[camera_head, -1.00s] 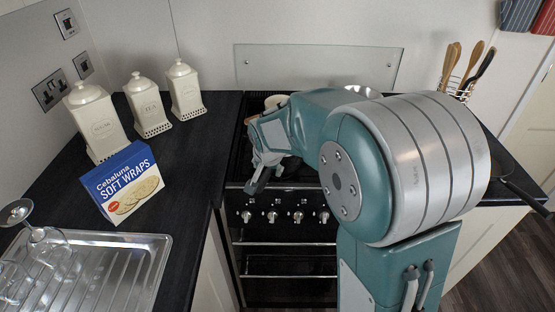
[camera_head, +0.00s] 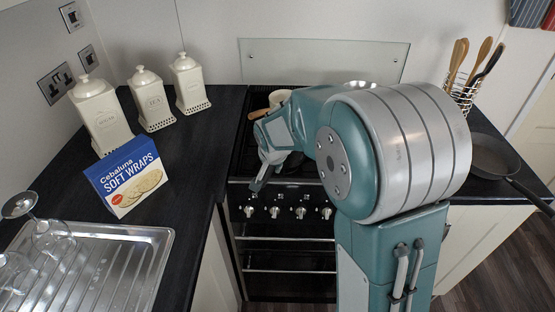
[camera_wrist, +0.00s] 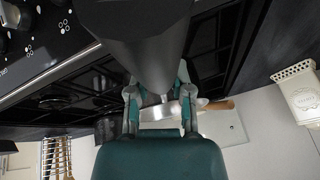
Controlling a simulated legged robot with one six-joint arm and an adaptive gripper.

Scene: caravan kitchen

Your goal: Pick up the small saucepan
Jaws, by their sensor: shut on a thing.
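My gripper is shut on the saucepan. My arm and gripper hide much of it, and I cannot tell whether it touches the stove.
The black stove (camera_head: 244,150) has knobs along its front. Three cream canisters (camera_head: 150,98) and a box of wraps (camera_head: 127,178) stand left. A dark frying pan (camera_head: 492,157) and a utensil holder (camera_head: 462,92) are right. A glass panel (camera_head: 320,60) stands behind.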

